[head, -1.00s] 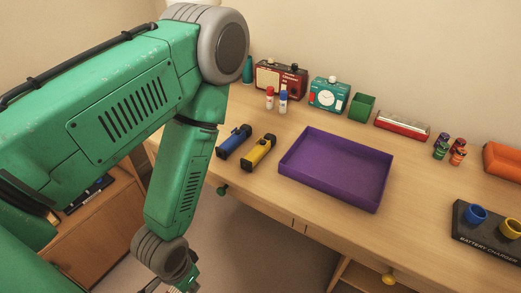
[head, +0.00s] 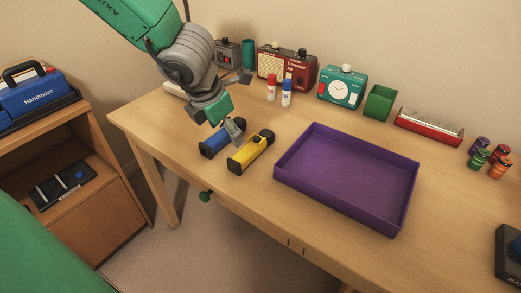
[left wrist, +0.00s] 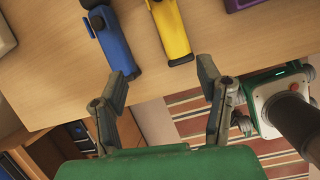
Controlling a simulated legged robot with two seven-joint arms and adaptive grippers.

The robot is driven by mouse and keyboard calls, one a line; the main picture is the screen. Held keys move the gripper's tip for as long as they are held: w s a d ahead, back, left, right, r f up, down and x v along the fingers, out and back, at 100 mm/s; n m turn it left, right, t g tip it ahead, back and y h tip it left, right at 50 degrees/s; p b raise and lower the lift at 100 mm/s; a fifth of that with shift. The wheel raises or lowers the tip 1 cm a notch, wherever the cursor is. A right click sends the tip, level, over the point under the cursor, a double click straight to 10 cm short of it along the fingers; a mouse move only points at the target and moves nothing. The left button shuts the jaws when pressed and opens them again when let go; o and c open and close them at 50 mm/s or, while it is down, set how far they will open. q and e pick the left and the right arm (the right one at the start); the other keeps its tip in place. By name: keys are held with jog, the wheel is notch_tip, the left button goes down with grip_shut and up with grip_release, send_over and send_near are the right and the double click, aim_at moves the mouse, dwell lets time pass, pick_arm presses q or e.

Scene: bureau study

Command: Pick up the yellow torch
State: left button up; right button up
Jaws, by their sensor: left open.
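The yellow torch (head: 250,151) lies on the wooden desk, beside the left wall of the purple tray. A blue torch (head: 222,139) lies just left of it. My left gripper (head: 238,104) is open and empty above the desk by the torches; one finger overlaps the blue torch in the head view. In the left wrist view, the yellow torch (left wrist: 171,30) lies beyond the fingertips of my open gripper (left wrist: 165,77), in line with the gap between them. The blue torch (left wrist: 110,38) is beyond the left finger. My right gripper is not in view.
The purple tray (head: 390,222) stands empty on the desk (head: 150,122). Behind are two small bottles (head: 286,92), a red radio (head: 270,65), a teal clock (head: 342,88) and a green box (head: 379,103). A wooden cabinet (head: 95,222) stands left of the desk.

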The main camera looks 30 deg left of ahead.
aim_at(251, 145)
pick_arm(q)
jog(key=w+f+b, duration=0.1)
jog(key=f, duration=0.1)
jog(key=w+f+n+b, duration=0.1)
jog(key=w+f+b, duration=0.1)
jog(key=w+d+f+n+b, duration=0.1)
jog(key=f, duration=0.1)
jog(key=shift+w+h, duration=0.3)
jog(key=shift+w, duration=0.05)
jog(key=shift+w+d+f+b, duration=0.2)
jog(key=shift+w+f+b, duration=0.3)
jog(key=shift+f, duration=0.25)
jog(key=shift+w+d+f+b, duration=0.2)
jog(key=shift+w+f+b, duration=0.3)
jog(key=shift+f, duration=0.2)
jog(key=shift+w+d+f+b, duration=0.2)
jog(key=shift+w+f+b, duration=0.25)
jog(key=shift+f, duration=0.3)
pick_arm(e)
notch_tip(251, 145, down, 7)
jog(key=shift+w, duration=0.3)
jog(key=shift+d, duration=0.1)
pick_arm(q)
jog(key=c, duration=1.4)
